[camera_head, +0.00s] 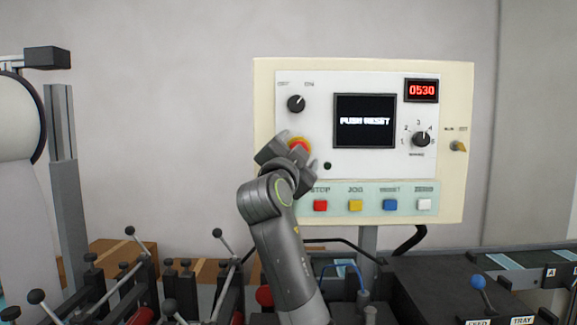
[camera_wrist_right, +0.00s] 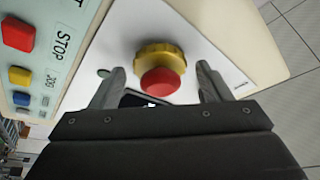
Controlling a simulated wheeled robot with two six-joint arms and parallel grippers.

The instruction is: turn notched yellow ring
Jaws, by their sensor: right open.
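The notched yellow ring (camera_wrist_right: 160,54) surrounds the base of a red mushroom button (camera_wrist_right: 162,82) on the control panel. In the head view the yellow ring (camera_head: 300,139) and red button (camera_head: 299,147) are partly hidden by my right gripper (camera_head: 289,152). My right gripper in the wrist view (camera_wrist_right: 160,68) is open, its two fingers on either side of the ring and button. A gap shows between each finger and the ring, so I see no contact. My left gripper is not in view.
The panel (camera_head: 265,75) has a screen (camera_head: 364,135) reading "PUSH RESET", a red display (camera_head: 421,90) showing 0530, and two black knobs. Below are red STOP (camera_head: 320,205), yellow, blue (camera_head: 390,205) and white buttons. Rods with black ball ends (camera_head: 217,233) stand at lower left.

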